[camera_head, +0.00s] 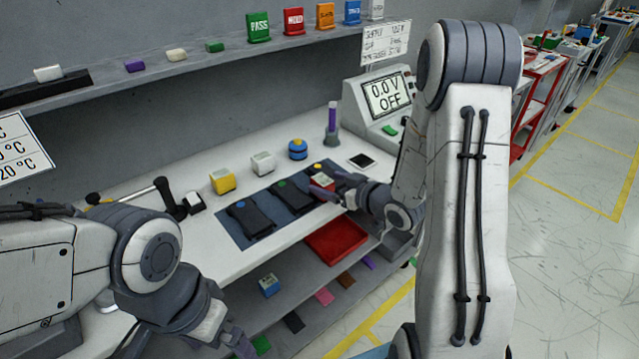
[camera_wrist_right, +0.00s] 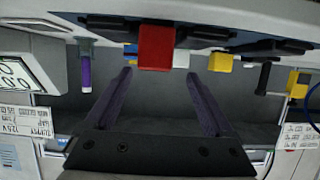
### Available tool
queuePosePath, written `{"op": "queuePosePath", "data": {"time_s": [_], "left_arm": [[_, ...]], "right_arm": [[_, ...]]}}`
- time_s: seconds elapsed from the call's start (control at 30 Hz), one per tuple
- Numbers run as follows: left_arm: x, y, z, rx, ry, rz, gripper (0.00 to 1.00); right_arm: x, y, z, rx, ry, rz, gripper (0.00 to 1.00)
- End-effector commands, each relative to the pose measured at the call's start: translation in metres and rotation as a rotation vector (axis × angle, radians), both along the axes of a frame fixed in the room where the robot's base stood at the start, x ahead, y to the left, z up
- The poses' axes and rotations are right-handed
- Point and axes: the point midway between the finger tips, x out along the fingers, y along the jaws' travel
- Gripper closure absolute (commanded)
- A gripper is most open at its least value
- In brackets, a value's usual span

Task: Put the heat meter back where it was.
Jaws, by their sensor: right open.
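No label in view says which thing is the heat meter. A small red block with a pale top (camera_head: 321,180) stands at the right end of the dark mat. It also shows as a red block (camera_wrist_right: 157,47) in the right wrist view. My right gripper (camera_head: 326,192) is at this block, partly hidden by its own wrist. In the wrist view its fingers (camera_wrist_right: 171,72) are open, with the block between and just past the tips, a gap on each side. My left gripper (camera_head: 228,340) hangs low at the bottom left, away from the bench; its fingers are unclear.
A display unit (camera_head: 385,98) reads 0.0 V OFF. A red tray (camera_head: 340,240) lies below.

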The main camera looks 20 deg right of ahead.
Motion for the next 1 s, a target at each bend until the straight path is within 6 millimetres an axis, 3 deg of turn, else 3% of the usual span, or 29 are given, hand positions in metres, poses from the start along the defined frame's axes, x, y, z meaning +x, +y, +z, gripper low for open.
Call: {"op": "queuePosePath", "data": {"time_s": [0.6, 0.87, 0.93, 1.0], "left_arm": [[0.0, 0.0, 0.013, 0.0, 0.0, 0.0, 0.0], [0.0, 0.0, 0.012, 0.0, 0.0, 0.0, 0.0], [0.0, 0.0, 0.012, 0.0, 0.0, 0.0, 0.0], [0.0, 0.0, 0.012, 0.0, 0.0, 0.0, 0.0]], "right_arm": [[0.063, 0.018, -0.031, -0.001, 0.0, 0.001, 0.12], [0.066, 0.019, -0.032, 0.0, 0.0, 0.0, 0.12], [0.066, 0.019, -0.032, 0.0, 0.0, 0.0, 0.32], [0.066, 0.019, -0.032, 0.0, 0.0, 0.0, 0.58]]}}
